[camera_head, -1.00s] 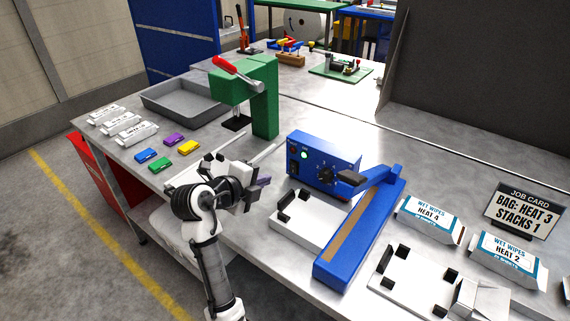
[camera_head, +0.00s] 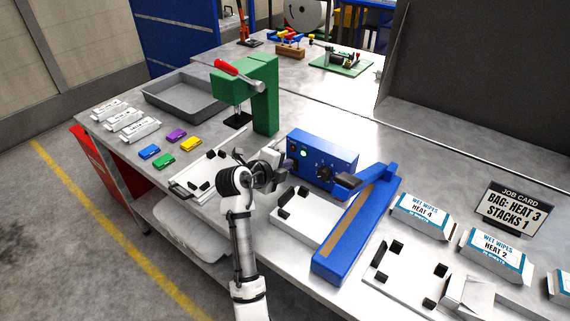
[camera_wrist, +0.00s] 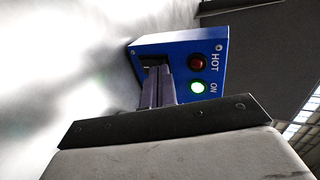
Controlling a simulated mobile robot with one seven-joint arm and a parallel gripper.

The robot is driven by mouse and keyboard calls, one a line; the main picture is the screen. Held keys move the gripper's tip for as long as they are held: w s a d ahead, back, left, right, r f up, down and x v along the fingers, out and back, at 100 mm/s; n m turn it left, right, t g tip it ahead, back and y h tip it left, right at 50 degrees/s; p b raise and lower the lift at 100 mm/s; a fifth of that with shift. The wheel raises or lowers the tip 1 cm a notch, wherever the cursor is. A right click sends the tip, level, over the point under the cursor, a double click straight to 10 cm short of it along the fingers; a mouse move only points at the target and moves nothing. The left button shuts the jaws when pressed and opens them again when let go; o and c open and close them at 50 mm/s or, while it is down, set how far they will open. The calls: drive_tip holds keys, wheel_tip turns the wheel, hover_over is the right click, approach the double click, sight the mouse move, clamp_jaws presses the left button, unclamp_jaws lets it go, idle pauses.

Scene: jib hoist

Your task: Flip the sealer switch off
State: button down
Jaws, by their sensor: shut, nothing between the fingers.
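The blue sealer control box (camera_head: 326,160) stands on the bench, and its green ON lamp (camera_wrist: 197,87) is lit. The HOT lamp (camera_wrist: 199,62) beside it is dark red. The sealer's blue sealing arm (camera_head: 352,222) lies to the right of the box. My gripper (camera_head: 287,165) is shut and empty, at the left end of the box's front face. In the wrist view my fingers (camera_wrist: 158,85) point at a dark recess (camera_wrist: 152,60) on the box. They overlap it, so the switch is mostly hidden and I cannot tell its position or whether they touch it.
A green press (camera_head: 262,95) with a red handle stands behind and left. A white fixture plate (camera_head: 300,212) lies in front of the box. Wet wipes packs (camera_head: 420,210) and a job card (camera_head: 513,207) are at the right. A grey tray (camera_head: 183,95) is at the back left.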

drive_tip(key=shift+w+b, duration=0.1)
drive_tip(key=shift+b, duration=0.2)
drive_tip(key=shift+w+d+f+b, duration=0.1)
drive_tip(key=shift+d+b, duration=0.05)
drive_tip(key=shift+b, duration=0.35)
drive_tip(key=shift+w+d+r, duration=0.1)
drive_tip(key=shift+w+r, duration=0.05)
drive_tip(key=shift+r, duration=0.25)
drive_tip(key=shift+r, duration=0.7)
